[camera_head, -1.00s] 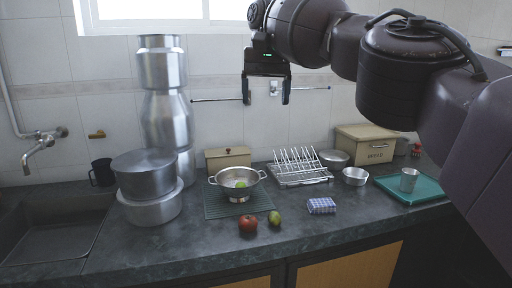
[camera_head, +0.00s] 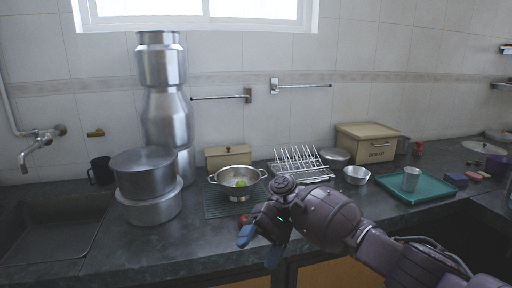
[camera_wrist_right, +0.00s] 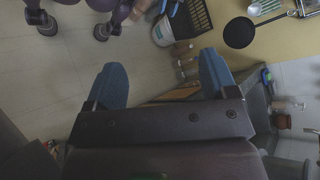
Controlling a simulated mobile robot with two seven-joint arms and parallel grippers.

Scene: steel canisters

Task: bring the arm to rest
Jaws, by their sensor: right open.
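My right gripper (camera_head: 259,248) is low in the head view, in front of the counter's front edge, with its blue fingertips pointing down and to the left. In the right wrist view its two blue fingers (camera_wrist_right: 165,80) stand wide apart with nothing between them. Its arm (camera_head: 385,252) comes in from the lower right. The gripper hides most of a red apple (camera_head: 244,219); the green fruit and the checked block beside it are hidden. My left gripper is not in view.
A steel colander (camera_head: 238,183) stands on a ribbed mat, with a dish rack (camera_head: 300,170) to its right. Stacked pots (camera_head: 148,180) and tall canisters (camera_head: 166,105) stand at the left by the sink (camera_head: 45,235). A teal tray (camera_head: 420,190) holds a metal cup (camera_head: 411,180).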

